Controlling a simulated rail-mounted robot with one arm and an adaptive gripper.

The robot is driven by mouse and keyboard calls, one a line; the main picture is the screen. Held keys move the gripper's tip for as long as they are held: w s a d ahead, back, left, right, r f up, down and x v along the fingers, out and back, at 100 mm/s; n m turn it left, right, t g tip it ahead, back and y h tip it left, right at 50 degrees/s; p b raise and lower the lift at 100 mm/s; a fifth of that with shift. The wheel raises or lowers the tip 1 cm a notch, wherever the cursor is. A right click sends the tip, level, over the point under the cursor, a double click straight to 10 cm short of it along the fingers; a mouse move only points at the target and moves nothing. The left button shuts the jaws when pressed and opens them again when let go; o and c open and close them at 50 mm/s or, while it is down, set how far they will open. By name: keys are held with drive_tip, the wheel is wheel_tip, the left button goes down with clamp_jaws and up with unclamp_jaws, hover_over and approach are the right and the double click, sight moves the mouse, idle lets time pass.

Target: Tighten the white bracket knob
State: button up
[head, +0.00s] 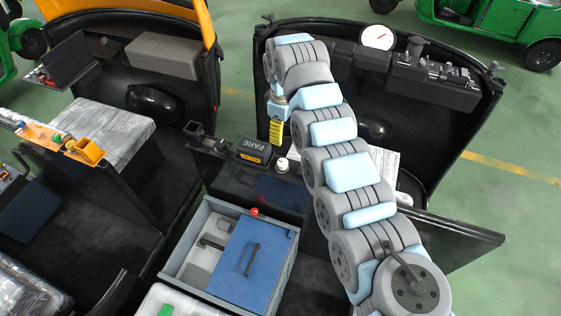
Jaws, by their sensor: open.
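A small white knob (282,164) stands beside the black FARE box (255,151) on the dark partition in the middle of the head view. I take it for the white bracket knob. My arm arches over from the lower right, and its end hangs down just above the knob. My gripper (277,133) shows there as a small yellow, dark-lined part, with a gap between it and the knob. Its separate fingers are too small to make out. I see nothing held in it.
Below the partition is a grey toolbox (290,262) with a blue lid (254,262) and a red knob (255,212). A dashboard with a round white gauge (377,37) lies behind my arm. Another vehicle with an orange bracket (62,141) stands at left.

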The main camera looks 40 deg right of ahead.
sight(283, 162)
wheel_tip(283, 162, down, 16)
drive_tip(key=shift+r+p, duration=0.25)
drive_tip(key=shift+p, duration=0.4)
drive_tip(key=c, duration=1.2)
drive_tip(key=shift+n, duration=0.7)
clamp_jaws()
drive_tip(key=o, duration=1.2)
unclamp_jaws()
drive_tip(key=shift+r, duration=0.1)
